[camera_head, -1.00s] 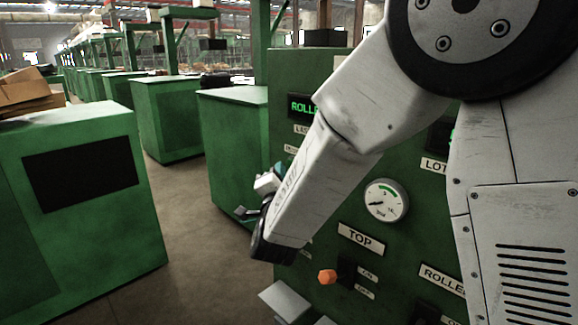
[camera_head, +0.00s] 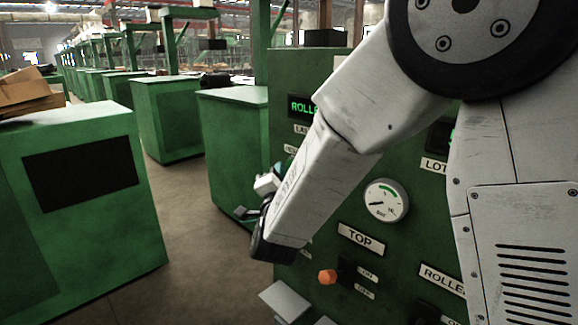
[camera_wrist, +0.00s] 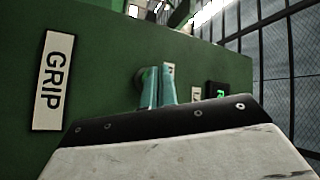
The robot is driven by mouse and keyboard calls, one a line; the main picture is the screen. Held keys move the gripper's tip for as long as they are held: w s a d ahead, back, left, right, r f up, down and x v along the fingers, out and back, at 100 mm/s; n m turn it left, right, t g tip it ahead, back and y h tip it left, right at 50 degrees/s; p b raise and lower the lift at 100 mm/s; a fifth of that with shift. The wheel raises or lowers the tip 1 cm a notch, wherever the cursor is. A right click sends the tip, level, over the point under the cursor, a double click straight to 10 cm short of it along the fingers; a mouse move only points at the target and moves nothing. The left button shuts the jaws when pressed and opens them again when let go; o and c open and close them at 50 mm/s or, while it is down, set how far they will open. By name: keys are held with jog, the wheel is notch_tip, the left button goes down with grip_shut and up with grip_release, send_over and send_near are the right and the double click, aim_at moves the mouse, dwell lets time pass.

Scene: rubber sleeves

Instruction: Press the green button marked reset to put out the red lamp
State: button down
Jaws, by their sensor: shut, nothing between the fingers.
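The green control panel (camera_head: 410,255) stands in front of me, partly hidden by my arm. My gripper (camera_wrist: 159,74) is shut and empty, its two teal fingers together close to the panel face. A dark round fitting with a hint of green (camera_wrist: 139,79) sits just behind and left of the fingertips in the wrist view, partly covered by them. I cannot tell whether they touch, or whether this is the reset button. In the head view my gripper (camera_head: 277,173) is mostly behind my forearm. No lit red lamp shows in either view.
A GRIP label (camera_wrist: 53,82) is left of the fingers. The panel also bears a gauge (camera_head: 386,200), an orange knob (camera_head: 327,277), a TOP label (camera_head: 361,239) and a green-lit display (camera_head: 300,106). Green cabinets (camera_head: 165,120) stand left, with open floor (camera_head: 185,240) between.

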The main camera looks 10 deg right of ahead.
jog(key=shift+w+d, duration=0.1)
dwell(0.5)
jog(key=shift+w+d, duration=0.15)
jog(key=shift+d, duration=0.15)
jog(key=shift+w+d, duration=0.2)
jog(key=shift+d, duration=0.1)
dwell(0.5)
jog(key=shift+a, duration=0.1)
jog(key=shift+s+a, duration=0.45)
jog(key=shift+a, duration=0.1)
dwell(0.4)
jog(key=shift+s+a, duration=0.7)
jog(key=shift+a, duration=0.35)
jog(key=shift+s+a, duration=0.7)
jog(key=shift+a, duration=0.3)
